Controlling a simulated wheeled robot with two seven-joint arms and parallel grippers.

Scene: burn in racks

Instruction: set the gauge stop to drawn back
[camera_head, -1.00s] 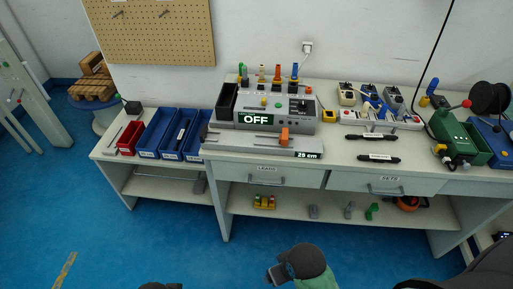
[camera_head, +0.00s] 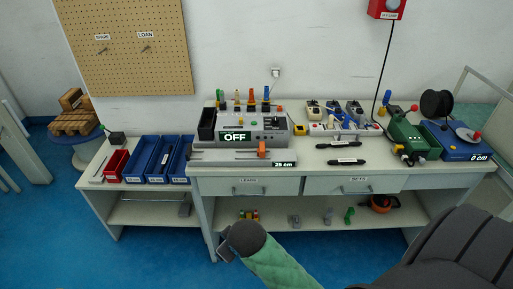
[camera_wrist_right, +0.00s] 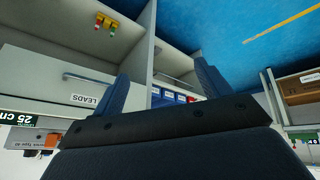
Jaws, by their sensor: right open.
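The gauge stop is an orange block (camera_head: 262,149) on the grey length gauge (camera_head: 215,158) along the bench's front edge. It stands toward the right end of the gauge, beside a display reading 25 cm (camera_head: 284,164). In the right wrist view, which is upside down, the orange block (camera_wrist_right: 52,140) shows at the lower left. My right gripper (camera_head: 223,253) is in front of the bench, below the drawers and well away from the stop. Its two fingers (camera_wrist_right: 163,88) are apart with nothing between them. My left gripper is out of view.
A grey tester (camera_head: 270,127) reading OFF stands right behind the gauge. Blue bins (camera_head: 160,160) are on the lower bench at left. A LEADS drawer (camera_head: 247,186) is below the gauge. A green machine (camera_head: 408,138) stands at right. The blue floor in front is clear.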

